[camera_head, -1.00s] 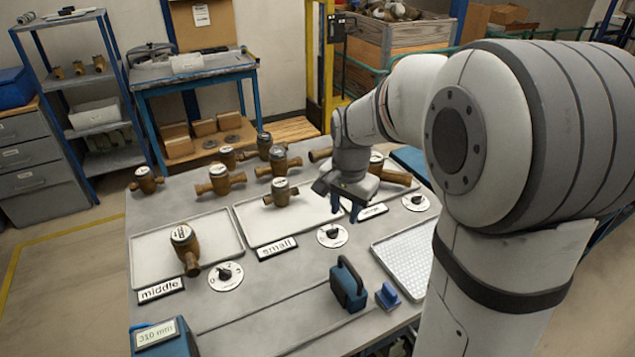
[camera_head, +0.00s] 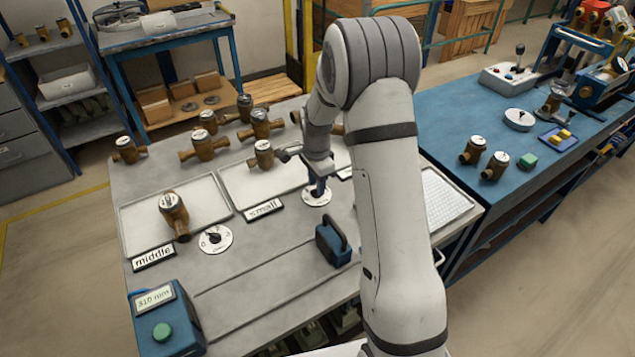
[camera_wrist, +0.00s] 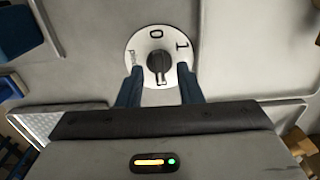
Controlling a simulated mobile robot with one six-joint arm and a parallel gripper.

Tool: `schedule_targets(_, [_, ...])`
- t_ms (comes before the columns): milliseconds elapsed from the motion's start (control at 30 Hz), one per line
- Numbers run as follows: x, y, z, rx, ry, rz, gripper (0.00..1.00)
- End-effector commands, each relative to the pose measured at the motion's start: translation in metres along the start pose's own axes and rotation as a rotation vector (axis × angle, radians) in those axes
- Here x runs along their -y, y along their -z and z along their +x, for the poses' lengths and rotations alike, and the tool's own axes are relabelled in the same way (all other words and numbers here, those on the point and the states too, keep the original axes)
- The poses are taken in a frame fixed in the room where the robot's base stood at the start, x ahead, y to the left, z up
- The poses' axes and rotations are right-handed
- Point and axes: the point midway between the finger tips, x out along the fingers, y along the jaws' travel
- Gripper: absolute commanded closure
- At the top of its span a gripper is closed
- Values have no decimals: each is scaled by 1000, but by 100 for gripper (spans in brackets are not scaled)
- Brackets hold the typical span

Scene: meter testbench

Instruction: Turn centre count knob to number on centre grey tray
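The centre count knob (camera_head: 316,196) is on a round white dial on the grey table, in front of the centre grey tray (camera_head: 238,184) labelled "small". One brass meter (camera_head: 262,155) shows on that tray; my arm hides its right part. In the wrist view the dark knob (camera_wrist: 158,62) lies between my fingers, with "0" above it and "1" at upper right; a white mark shows at its lower side. My gripper (camera_wrist: 160,72) is open, its blue fingers on either side of the knob with gaps visible. In the head view my gripper (camera_head: 317,186) is over the dial.
A left tray (camera_head: 135,225) labelled "middle" holds one meter (camera_head: 173,212), with another dial (camera_head: 215,239) beside it. A blue handled block (camera_head: 332,243) stands near the centre dial. Several meters stand behind the trays. A white grid tray (camera_head: 445,198) is right of my arm.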

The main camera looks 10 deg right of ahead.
Motion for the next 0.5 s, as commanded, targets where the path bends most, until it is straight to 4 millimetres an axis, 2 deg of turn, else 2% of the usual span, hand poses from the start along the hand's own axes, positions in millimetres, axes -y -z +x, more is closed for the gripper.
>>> schedule_targets(167, [-1, 0, 11, 0, -1, 0, 67])
schedule_targets(400, [-1, 0, 12, 0, 0, 0, 67])
schedule_targets(500, [-1, 0, 12, 0, 0, 0, 75])
